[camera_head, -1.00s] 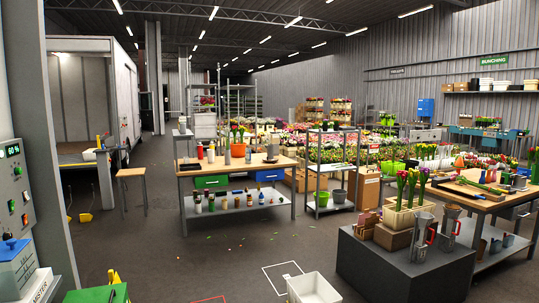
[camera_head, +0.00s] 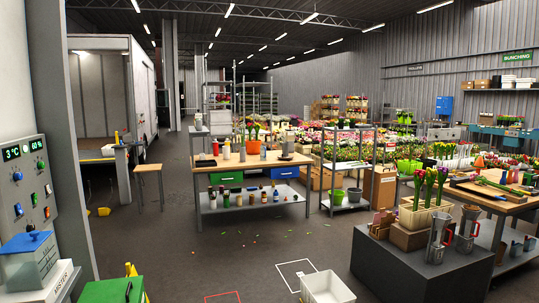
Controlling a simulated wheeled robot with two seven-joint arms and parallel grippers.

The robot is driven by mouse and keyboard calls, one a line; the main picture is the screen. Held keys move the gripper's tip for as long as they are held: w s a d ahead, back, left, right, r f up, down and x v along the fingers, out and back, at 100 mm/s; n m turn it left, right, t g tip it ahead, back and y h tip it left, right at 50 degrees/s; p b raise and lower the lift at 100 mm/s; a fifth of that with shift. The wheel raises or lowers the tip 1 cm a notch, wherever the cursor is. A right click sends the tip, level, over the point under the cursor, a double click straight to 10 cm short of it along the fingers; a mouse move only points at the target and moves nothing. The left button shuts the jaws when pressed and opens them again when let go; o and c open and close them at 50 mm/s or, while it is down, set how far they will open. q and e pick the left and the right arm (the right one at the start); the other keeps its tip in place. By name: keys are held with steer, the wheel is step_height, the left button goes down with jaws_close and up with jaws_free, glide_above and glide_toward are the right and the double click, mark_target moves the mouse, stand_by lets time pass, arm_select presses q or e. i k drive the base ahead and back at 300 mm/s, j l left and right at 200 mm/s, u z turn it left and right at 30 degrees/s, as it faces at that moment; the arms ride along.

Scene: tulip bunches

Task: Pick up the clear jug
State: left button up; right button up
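Two greyish, see-through-looking jugs with reddish handles stand at the right end of a dark grey block at lower right. The nearer jug (camera_head: 436,246) is beside the cardboard boxes, and the other jug (camera_head: 466,232) stands to its right. They are small in the view, and I cannot tell which one is the clear jug. A clear box-like container with a blue lid (camera_head: 28,262) stands at the lower left on a white base. Neither of my grippers is in view.
The dark grey block (camera_head: 425,270) also holds a planter of tulips (camera_head: 428,216). A white bin (camera_head: 326,288) stands on the floor before it. A wooden workbench (camera_head: 268,163) is mid-view, and a control panel (camera_head: 30,180) is close at left. The central floor is open.

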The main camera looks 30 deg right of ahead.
mark_target(263, 147)
steer(key=i+l+z, duration=0.15)
steer(key=i+l, duration=0.2)
steer(key=i, duration=0.15)
steer(key=i+l+z, duration=0.15)
steer(key=i+l, duration=0.15)
steer(key=i, duration=0.15)
steer(key=i+l+z, duration=0.1)
steer(key=i+l, duration=0.15)
steer(key=i, duration=0.3)
steer(key=i+l+z, duration=0.15)
steer(key=i, duration=0.35)
steer(key=i+l, duration=0.1)
steer(key=i, duration=0.8)
steer(key=i+l, duration=0.1)
steer(key=i, duration=0.8)
steer(key=i+l, duration=0.1)
steer(key=i, duration=0.8)
steer(key=i+z, duration=0.2)
steer(key=i, duration=0.4)
steer(key=i+j+z, duration=0.15)
steer(key=i, duration=0.4)
steer(key=i+j+z, duration=0.2)
steer(key=i, duration=0.35)
steer(key=i+l+u, duration=0.1)
steer(key=i, duration=0.45)
steer(key=i+l+u, duration=0.15)
steer(key=i+l, duration=0.15)
steer(key=i, duration=0.2)
steer(key=i+l+u, duration=0.9)
steer(key=l, duration=0.35)
